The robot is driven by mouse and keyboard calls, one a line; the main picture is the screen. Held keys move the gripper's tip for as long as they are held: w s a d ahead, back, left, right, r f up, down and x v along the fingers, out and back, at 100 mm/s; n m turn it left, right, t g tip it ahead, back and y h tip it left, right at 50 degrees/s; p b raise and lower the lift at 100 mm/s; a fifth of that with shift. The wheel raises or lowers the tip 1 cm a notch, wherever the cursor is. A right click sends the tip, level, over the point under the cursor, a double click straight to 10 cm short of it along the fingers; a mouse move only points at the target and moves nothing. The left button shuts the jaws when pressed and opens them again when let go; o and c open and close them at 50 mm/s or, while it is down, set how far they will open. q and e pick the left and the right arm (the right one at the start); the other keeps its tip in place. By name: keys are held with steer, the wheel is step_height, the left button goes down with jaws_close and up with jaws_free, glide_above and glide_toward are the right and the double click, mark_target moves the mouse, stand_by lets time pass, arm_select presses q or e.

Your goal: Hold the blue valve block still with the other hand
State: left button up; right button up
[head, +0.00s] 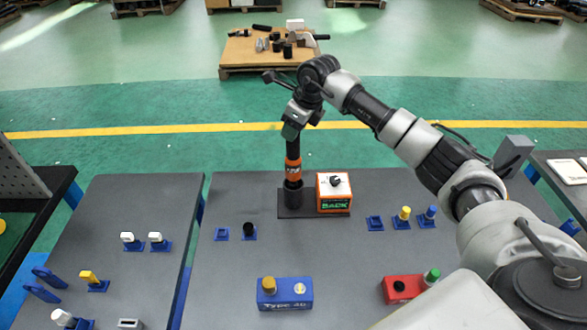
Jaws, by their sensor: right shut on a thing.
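The blue valve block (284,293) stands on the grey table near the bottom middle of the head view. It has an ochre cap at its left, a pale round part at its right and "Type 40" lettering on its front. My right gripper (294,131) is far behind it, shut on the upper part of an upright black and orange tool (292,166). The tool's lower end sits in or on a dark round holder; whether it is clear of the holder cannot be told. My left gripper is not in view.
An orange and white box (334,193) with a black knob stands beside the holder. A red block (405,288) with a green cap is at the right. Several capped parts stand on small blue bases. The table (340,250) between the block and the holder is clear.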

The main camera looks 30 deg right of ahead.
steer(key=shift+r+p, duration=1.35)
steer(key=shift+r, duration=1.3)
